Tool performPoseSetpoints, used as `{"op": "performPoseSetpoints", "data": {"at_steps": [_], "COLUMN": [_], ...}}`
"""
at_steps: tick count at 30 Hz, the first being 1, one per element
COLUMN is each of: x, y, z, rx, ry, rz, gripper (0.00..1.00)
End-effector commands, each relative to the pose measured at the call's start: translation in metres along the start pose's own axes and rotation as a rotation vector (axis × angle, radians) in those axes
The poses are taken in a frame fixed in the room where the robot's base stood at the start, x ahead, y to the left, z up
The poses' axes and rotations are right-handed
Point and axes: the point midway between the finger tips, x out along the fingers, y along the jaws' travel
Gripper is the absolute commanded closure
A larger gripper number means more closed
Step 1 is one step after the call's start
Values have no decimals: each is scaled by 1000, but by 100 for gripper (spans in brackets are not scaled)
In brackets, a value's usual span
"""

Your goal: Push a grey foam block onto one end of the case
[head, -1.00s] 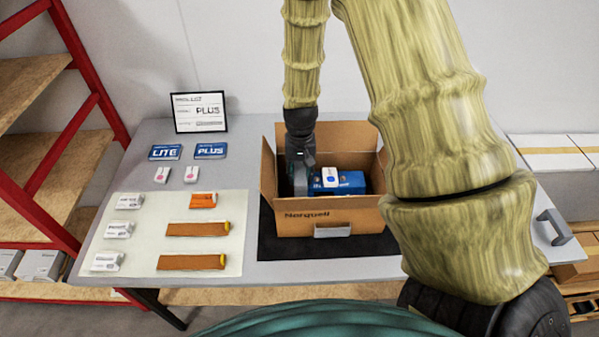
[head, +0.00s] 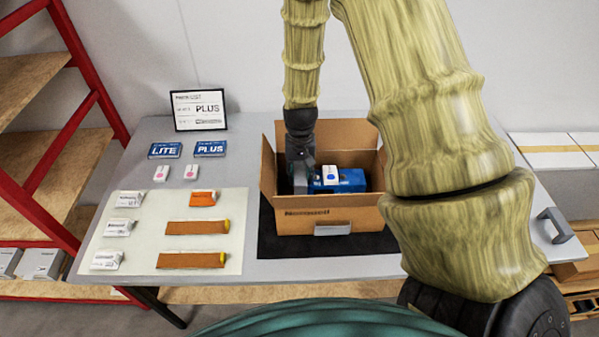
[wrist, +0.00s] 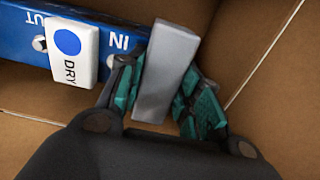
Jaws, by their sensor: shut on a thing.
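A blue case (head: 350,181) lies inside the open cardboard box; in the wrist view the blue case (wrist: 112,38) shows the letters "IN" near its end. A white "DRY" piece with a blue dot (wrist: 70,50) sits on it, also seen in the head view (head: 330,176). My gripper (wrist: 165,95) is down in the box's left part, shut on a grey foam block (wrist: 166,72). The block is beside the "IN" end of the case; whether they touch cannot be told.
The box's walls (head: 325,220) and raised flaps stand close around my gripper. Left of it, a pale mat (head: 150,230) holds white packets and orange-brown pieces.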

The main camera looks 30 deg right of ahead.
Motion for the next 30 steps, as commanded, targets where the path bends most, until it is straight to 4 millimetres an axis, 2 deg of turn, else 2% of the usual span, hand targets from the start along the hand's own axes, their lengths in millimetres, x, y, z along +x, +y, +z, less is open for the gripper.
{"op": "performPoseSetpoints", "data": {"at_steps": [14,15,18,30], "x": [2,2,2,0], "y": [0,0,0,0], "z": [0,0,0,0], "rx": [0,0,0,1], "ry": [-1,-1,-1,0], "rz": [0,0,0,0], "gripper": [82,58,40,40]}}
